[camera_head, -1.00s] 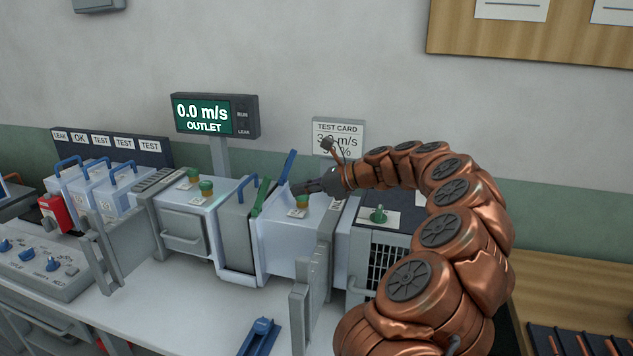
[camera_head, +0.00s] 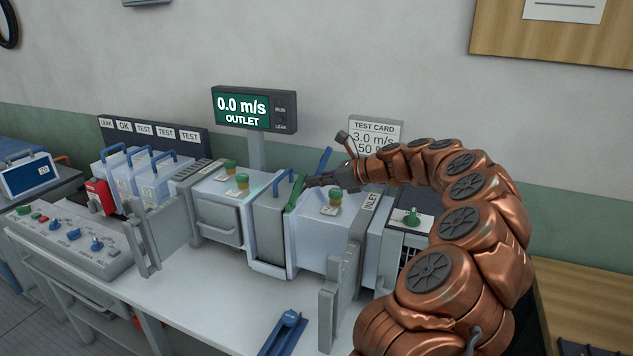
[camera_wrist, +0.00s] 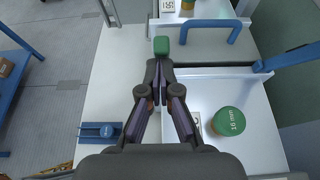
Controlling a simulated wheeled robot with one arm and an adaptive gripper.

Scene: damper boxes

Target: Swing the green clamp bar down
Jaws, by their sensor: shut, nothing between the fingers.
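The green clamp bar (camera_head: 296,193) stands tilted up at the joint between the grey damper box and the white box to its right. Its green end shows at the top centre of the wrist view (camera_wrist: 161,45). My gripper (camera_head: 309,184) is shut and empty, just to the right of the bar's upper part. In the wrist view my fingertips (camera_wrist: 158,64) are together right by the green end. I cannot tell whether they touch it.
A blue bar (camera_head: 323,161) stands raised behind the white box. A green-capped plug (camera_wrist: 229,121) sits on that box. A blue handle (camera_head: 284,179) tops the grey box. A blue clamp tool (camera_head: 286,333) lies on the table front. The outlet display (camera_head: 254,109) stands behind.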

